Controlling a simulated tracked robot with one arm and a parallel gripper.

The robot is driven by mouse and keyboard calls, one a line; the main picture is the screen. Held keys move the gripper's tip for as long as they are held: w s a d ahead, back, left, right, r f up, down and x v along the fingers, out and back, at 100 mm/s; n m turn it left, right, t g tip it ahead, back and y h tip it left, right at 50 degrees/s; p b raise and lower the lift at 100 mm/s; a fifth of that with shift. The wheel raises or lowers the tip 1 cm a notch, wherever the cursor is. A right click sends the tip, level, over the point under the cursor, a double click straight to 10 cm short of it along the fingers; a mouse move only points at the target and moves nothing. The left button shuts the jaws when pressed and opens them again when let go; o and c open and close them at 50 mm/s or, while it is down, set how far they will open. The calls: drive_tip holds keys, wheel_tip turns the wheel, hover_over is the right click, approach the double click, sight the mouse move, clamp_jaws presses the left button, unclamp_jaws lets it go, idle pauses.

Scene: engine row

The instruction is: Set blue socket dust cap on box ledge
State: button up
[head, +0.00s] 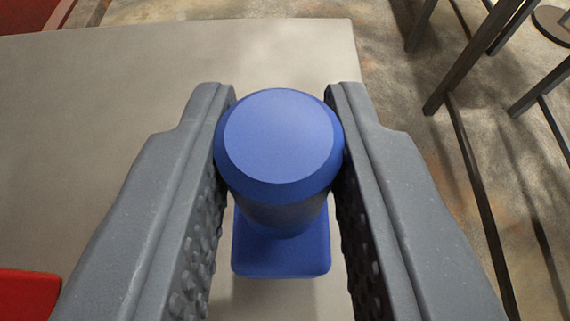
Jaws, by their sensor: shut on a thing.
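The blue socket dust cap (278,137) is in the middle of the head view. It has a round, flat-faced top with a bevelled rim and a narrower body below. A flat blue square part (281,255) shows beneath the body. My gripper (280,130) is shut on the cap, with one grey finger touching each side of its round top. The cap hides what lies directly under it. I cannot tell whether the blue square part touches the grey surface below. I cannot make out which part of the scene is the box ledge.
A plain grey flat surface (120,130) spreads behind and to the left, mostly clear. A red object (27,296) lies at the lower left. Dark metal legs or bars (475,55) stand on the stained floor (500,150) at the right, beyond the surface's edge.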

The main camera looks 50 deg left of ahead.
drive_tip(key=shift+f, duration=0.15)
drive_tip(key=o, duration=1)
drive_tip(key=shift+s+d+r, duration=0.35)
drive_tip(key=shift+d+r, duration=0.05)
drive_tip(key=shift+v, duration=5.4)
drive_tip(key=shift+f, duration=0.15)
